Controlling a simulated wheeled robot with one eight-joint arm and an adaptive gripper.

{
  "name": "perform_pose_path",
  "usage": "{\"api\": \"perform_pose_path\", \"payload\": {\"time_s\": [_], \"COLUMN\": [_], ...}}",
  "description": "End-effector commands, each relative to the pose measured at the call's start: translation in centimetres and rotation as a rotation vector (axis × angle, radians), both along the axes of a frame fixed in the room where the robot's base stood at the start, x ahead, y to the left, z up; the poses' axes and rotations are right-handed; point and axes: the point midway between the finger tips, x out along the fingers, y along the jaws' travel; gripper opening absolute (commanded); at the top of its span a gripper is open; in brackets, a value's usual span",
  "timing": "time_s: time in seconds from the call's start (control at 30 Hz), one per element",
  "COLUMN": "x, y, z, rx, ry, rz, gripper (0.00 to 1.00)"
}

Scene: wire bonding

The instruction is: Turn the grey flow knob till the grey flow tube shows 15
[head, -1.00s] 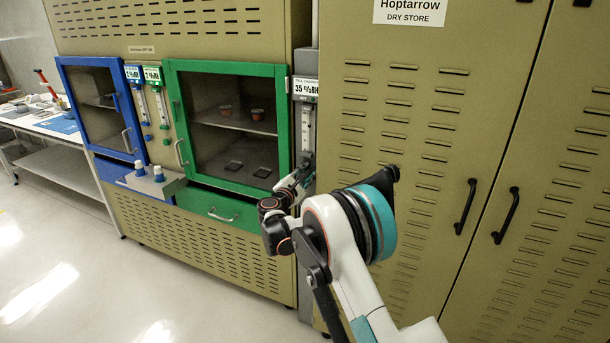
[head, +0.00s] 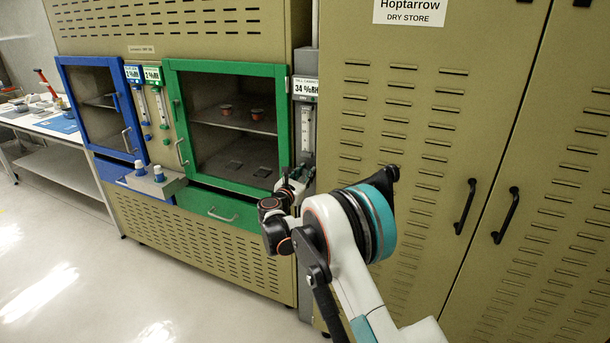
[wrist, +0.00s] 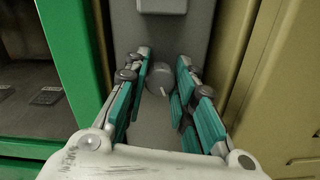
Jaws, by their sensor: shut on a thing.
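The grey flow knob (wrist: 160,79) shows in the wrist view between the fingertips of my gripper (wrist: 162,72), with a pale mark line on its face. My gripper is shut on the knob, its teal-padded fingers on either side. In the head view my gripper (head: 297,181) is at the grey panel below the grey flow tube (head: 305,124), and the knob is hidden there. The tube stands upright with a scale, too small to read. The display above it (head: 305,88) reads 34 %RH. In the wrist view only a grey block shows at the top edge.
The green-framed cabinet (head: 287,120) stands just left of the grey panel. A tan dry store cabinet (head: 420,150) with black handles stands close on the right. A blue-framed cabinet (head: 72,110) and two smaller flow tubes are farther left. The floor at left is clear.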

Motion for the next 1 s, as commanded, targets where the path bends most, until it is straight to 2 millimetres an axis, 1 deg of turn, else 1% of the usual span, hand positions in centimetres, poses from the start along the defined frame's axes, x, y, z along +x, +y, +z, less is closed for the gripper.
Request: {"api": "perform_pose_path", "payload": {"time_s": [0.03,0.43,0.47,0.5,0.53,0.57,0.87,1.0], "x": [-0.1,-0.12,-0.12,-0.12,-0.11,-0.1,-0.08,-0.79], "y": [0.1,0.08,0.08,0.08,0.07,0.07,0.02,0.37], "z": [-0.23,-0.27,-0.27,-0.27,-0.26,-0.24,-0.1,-0.07], "rx": [-0.001,-0.006,-0.006,-0.006,-0.006,-0.006,-0.008,-0.008], "ry": [0.003,0.006,0.006,0.006,0.006,0.006,0.004,0.004], "rz": [0.001,0.0,0.0,0.0,0.0,0.0,-0.001,0.0], "gripper": [0.0,0.0,0.26,0.35,0.42,0.45,0.45,0.45]}}
